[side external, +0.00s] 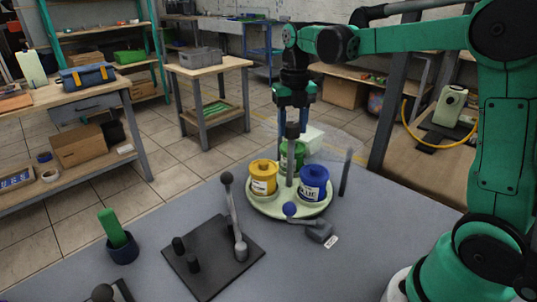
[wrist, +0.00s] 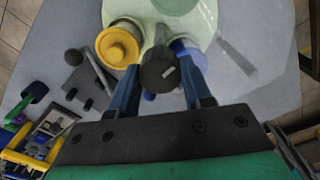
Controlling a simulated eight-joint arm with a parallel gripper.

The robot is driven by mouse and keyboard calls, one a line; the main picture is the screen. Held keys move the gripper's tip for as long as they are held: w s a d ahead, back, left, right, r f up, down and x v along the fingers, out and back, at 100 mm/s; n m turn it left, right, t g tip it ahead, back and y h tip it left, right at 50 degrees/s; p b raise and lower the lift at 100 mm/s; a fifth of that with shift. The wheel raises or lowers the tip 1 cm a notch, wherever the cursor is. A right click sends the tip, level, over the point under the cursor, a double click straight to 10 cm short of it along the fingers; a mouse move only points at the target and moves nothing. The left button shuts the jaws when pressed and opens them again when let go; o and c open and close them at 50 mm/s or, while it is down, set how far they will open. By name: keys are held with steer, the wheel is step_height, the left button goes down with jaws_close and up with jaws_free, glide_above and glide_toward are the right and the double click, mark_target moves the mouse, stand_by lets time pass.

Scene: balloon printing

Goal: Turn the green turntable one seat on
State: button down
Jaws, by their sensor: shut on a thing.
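The turntable (side external: 262,207) is a round pale green disc on the grey table; it also shows in the wrist view (wrist: 213,18). A yellow pot (side external: 263,180), a green pot (side external: 300,155) and a blue pot (side external: 313,185) stand on it around a central grey post (side external: 290,165). The post has a dark knob on top, seen from above in the wrist view (wrist: 158,70). My gripper (side external: 293,118) points down over the middle of the turntable, with its blue fingers (wrist: 163,88) on either side of the knob, shut on it. The green pot is partly hidden behind the post.
A black plate with a tall lever (side external: 240,235) stands front left of the turntable. A small grey device with a blue ball (side external: 290,209) sits at its front edge. A thin dark post (side external: 346,172) rises to its right. A dark cup with a green stick (side external: 115,235) stands far left.

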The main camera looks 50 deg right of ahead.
stand_by(0.6)
steer(key=shift+c, duration=1.8)
jaws_free()
steer(key=shift+r, duration=0.15)
steer(key=shift+r, duration=2.7)
